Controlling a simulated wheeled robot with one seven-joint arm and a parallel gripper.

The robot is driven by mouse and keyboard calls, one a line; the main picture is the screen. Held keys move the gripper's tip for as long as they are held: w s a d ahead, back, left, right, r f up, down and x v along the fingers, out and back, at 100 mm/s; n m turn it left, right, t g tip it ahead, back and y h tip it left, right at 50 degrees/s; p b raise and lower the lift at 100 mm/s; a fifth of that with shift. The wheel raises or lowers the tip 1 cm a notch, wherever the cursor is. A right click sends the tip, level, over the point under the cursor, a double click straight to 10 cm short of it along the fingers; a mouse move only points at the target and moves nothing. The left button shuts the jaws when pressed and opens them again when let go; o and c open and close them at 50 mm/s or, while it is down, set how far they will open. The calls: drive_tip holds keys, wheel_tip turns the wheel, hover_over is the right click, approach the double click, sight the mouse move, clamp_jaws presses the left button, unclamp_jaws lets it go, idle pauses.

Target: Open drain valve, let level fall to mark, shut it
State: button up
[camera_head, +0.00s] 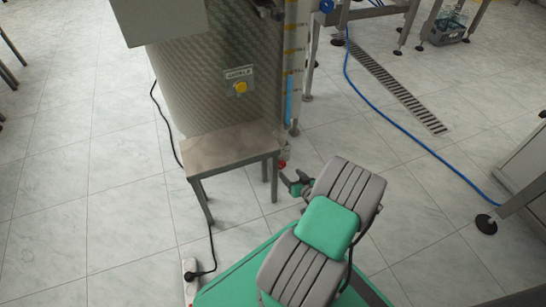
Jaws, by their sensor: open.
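A steel tank (225,75) with a dimpled wall stands at the top centre. A narrow upright sight tube (289,100) runs down its right side, and its lower part shows blue. Yellowish marks sit on the strip higher up, too small to read. A small red part (282,164), seemingly the drain valve handle, shows low beside the tank, just right of the step stool. Whether the valve is open or shut cannot be told. My gripper (288,180) is open, just below and right of the red part, apparently apart from it. My arm partly hides the area behind it.
A step stool (229,148) stands close in front of the tank. A yellow button box (240,86) is on the tank wall. A black cable and a blue hose (400,142) lie on the tiles. A floor drain grate (390,85) runs at upper right. Left floor is clear.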

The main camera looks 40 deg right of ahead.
sight(282, 166)
drive_tip(key=b+x, duration=0.3)
drive_tip(key=x, duration=0.4)
drive_tip(key=shift+w+f, duration=0.15)
drive_tip(key=shift+w, duration=0.15)
drive_tip(key=shift+w+d+b, duration=0.1)
drive_tip(key=shift+w+b, duration=0.2)
drive_tip(key=shift+c, duration=0.3)
